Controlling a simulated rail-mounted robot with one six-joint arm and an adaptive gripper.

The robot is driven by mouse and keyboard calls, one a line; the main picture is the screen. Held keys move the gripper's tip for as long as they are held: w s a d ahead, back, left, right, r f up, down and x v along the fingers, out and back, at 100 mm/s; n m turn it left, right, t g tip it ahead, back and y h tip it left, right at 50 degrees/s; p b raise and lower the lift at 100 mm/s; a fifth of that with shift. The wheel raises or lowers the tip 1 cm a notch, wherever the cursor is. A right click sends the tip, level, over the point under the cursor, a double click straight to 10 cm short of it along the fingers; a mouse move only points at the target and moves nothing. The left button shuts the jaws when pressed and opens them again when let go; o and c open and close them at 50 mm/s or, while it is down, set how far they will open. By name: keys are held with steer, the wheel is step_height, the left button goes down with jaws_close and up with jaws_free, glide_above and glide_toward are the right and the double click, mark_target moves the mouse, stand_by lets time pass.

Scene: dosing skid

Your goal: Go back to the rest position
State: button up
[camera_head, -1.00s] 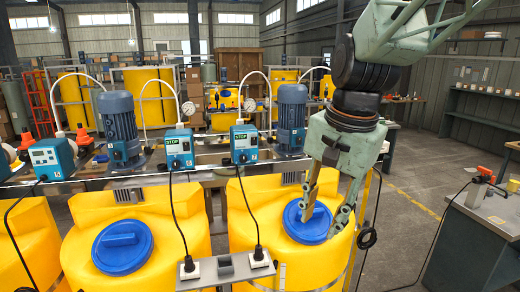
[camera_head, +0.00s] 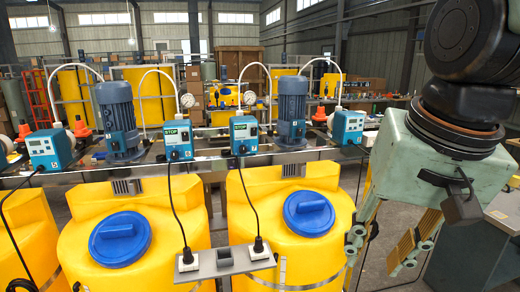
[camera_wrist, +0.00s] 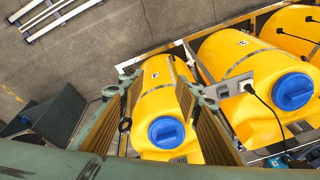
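My gripper (camera_head: 378,256) is at the right of the head view, pointing down, beside the right side of the right yellow tank (camera_head: 285,262). Its two fingers stand apart with nothing between them. The blue lid (camera_head: 309,214) sits on the right tank, to the left of my gripper and clear of it. In the wrist view both fingers (camera_wrist: 163,85) show spread, with a yellow tank and its blue lid (camera_wrist: 166,133) seen beyond the gap.
A left yellow tank with a blue lid (camera_head: 120,240) stands beside it. A socket strip (camera_head: 225,262) with plugged cables sits between them. Blue dosing pumps (camera_head: 347,128) and motors (camera_head: 291,112) line the rail behind. A grey bench (camera_head: 500,235) is at right.

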steer(key=s+d+f+n+b, duration=0.2)
steer(key=s+f+n, duration=0.1)
steer(key=s, duration=0.7)
steer(key=shift+d+f+t, duration=0.15)
steer(key=shift+f+t, duration=0.05)
steer(key=shift+t, duration=0.2)
